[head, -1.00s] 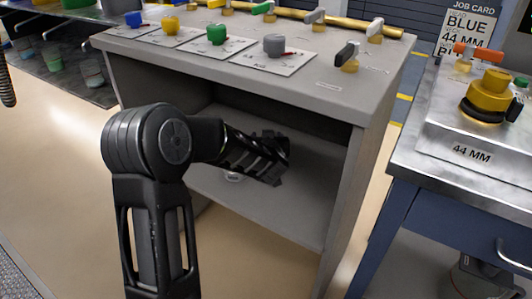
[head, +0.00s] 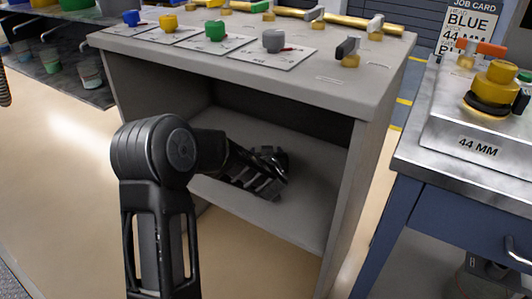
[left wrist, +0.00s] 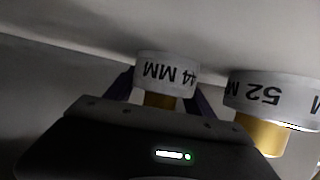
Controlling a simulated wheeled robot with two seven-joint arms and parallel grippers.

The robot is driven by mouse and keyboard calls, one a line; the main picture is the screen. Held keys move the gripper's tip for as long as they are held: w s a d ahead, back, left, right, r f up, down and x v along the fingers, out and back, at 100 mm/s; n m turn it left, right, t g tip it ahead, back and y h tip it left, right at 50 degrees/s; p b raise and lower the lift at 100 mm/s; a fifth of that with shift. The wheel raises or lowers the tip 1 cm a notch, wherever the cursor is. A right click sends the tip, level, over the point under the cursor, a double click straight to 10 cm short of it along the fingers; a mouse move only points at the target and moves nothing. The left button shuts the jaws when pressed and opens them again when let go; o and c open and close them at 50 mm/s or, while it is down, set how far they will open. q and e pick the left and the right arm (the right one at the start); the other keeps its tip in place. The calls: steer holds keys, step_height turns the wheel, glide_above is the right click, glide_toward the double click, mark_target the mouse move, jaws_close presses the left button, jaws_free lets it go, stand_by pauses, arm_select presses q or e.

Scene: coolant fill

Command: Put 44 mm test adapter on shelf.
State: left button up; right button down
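The 44 mm test adapter (left wrist: 166,72), a white ring marked "44 MM" on a brass-coloured stem, shows upside down in the left wrist view. It sits between the two dark fingers of my left gripper (left wrist: 163,90), which appear closed against its sides. Its ring is close to or on the pale shelf surface (left wrist: 230,35); I cannot tell whether it touches. In the head view my left gripper (head: 262,172) reaches into the grey cabinet over its inner shelf (head: 305,205), and the adapter is hidden there. My right gripper is not in view.
A "52 MM" adapter (left wrist: 270,95) stands close beside the held one in the left wrist view. The cabinet's right side wall (head: 345,200) and top (head: 310,70) frame the opening. A workbench (head: 410,165) with a brass fitting (head: 492,85) stands at right.

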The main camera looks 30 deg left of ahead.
arm_select(q)
steer(key=o, duration=0.3)
steer(key=shift+o, duration=0.2)
steer(key=shift+s+d+r, duration=0.1)
steer(key=shift+r, duration=0.2)
steer(key=p+v, duration=0.3)
steer(key=v, duration=0.8)
steer(key=shift+r+p, duration=0.1)
steer(key=shift+p, duration=0.3)
steer(key=shift+s+d, duration=0.15)
steer(key=shift+s, duration=0.1)
